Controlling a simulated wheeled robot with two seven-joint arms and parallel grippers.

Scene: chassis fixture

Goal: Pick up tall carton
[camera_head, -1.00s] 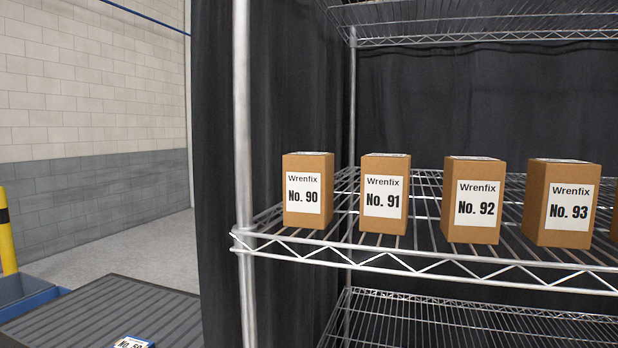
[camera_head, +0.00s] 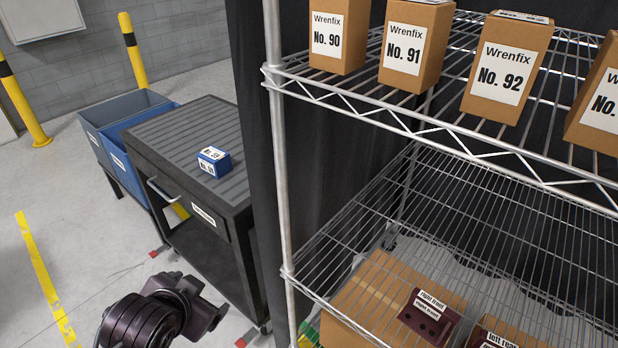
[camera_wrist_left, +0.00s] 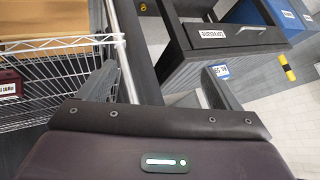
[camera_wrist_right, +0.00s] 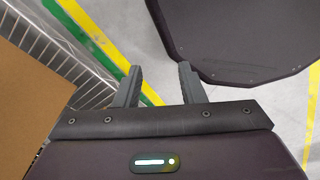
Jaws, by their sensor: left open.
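Several tall brown Wrenfix cartons stand upright in a row on the upper wire shelf in the head view: No. 90 (camera_head: 340,38), No. 91 (camera_head: 413,45), No. 92 (camera_head: 506,70) and a partly cut-off one (camera_head: 597,105) at the right edge. My left arm shows low at the left of the head view, below and left of the cartons. My left gripper (camera_wrist_left: 160,72) is open and empty in the left wrist view. My right gripper (camera_wrist_right: 159,69) has its fingers apart over the floor, with nothing between them. No tall carton can be made out in either wrist view.
A metal rack post (camera_head: 279,180) stands left of the cartons.

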